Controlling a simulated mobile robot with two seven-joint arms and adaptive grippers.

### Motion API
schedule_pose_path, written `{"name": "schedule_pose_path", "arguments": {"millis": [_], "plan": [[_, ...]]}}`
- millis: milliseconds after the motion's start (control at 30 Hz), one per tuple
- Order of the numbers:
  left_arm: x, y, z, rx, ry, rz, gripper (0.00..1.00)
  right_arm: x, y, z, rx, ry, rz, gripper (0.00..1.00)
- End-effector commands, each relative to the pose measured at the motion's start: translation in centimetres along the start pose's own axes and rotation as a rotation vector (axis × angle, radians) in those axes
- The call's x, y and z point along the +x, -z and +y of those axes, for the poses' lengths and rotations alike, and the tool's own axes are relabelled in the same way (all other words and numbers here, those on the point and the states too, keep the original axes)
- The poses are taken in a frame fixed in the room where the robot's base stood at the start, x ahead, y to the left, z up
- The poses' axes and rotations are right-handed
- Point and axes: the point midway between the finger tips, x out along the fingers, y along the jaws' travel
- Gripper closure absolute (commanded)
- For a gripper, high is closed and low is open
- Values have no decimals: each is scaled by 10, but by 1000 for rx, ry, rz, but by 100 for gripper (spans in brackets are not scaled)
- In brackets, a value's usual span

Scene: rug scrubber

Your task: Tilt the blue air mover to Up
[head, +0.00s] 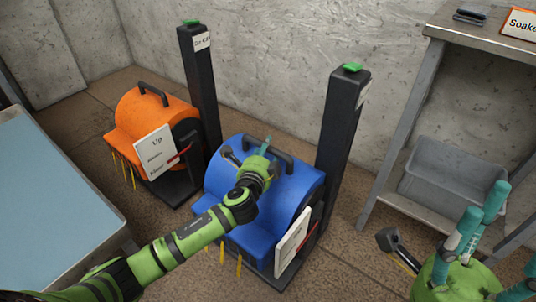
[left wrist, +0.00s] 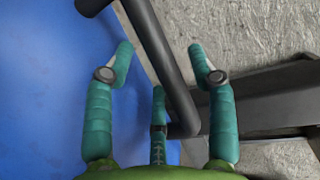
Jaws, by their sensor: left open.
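The blue air mover (head: 252,240) stands on the floor in the middle of the head view, beside a dark post. Its dark handle (head: 280,155) arches over the top. A white card (head: 291,243) is on its right side, seen too edge-on to read. My left gripper (head: 265,152) is at the handle, above the blue housing. In the left wrist view the dark handle bar (left wrist: 165,65) runs diagonally between the spread fingers of my left gripper (left wrist: 162,52), which is open. My right gripper (head: 490,235) is at the lower right, fingers spread and empty, away from the air mover.
An orange air mover (head: 155,108) with a card reading "Up" stands to the left. Dark posts (head: 342,140) with green tops stand behind both. A blue-topped table (head: 50,190) is at left. A metal table (head: 485,37) with a grey bin (head: 450,180) below is at right.

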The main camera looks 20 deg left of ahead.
Motion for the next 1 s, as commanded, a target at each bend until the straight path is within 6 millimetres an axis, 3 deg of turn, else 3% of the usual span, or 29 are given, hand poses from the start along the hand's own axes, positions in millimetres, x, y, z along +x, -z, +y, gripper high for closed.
{"name": "schedule_pose_path", "arguments": {"millis": [167, 433, 467, 600, 1000], "plan": [[16, 0, 1, 1, 0, 0, 44, -2, 2, 2, -4, -1, 39, 43], [17, 0, 0, 0, -1, 1, 44, -1, 2, 3, -4, -1, 44, 43], [17, 0, 0, 0, -1, 1, 48, -1, 2, 3, -4, -1, 44, 43], [17, 0, 0, 0, -1, 0, 100, -1, 2, 3, -4, -1, 44, 43], [18, 0, -3, 11, -22, -1, 100, 2, 4, 2, -2, -8, 17, 43]]}}
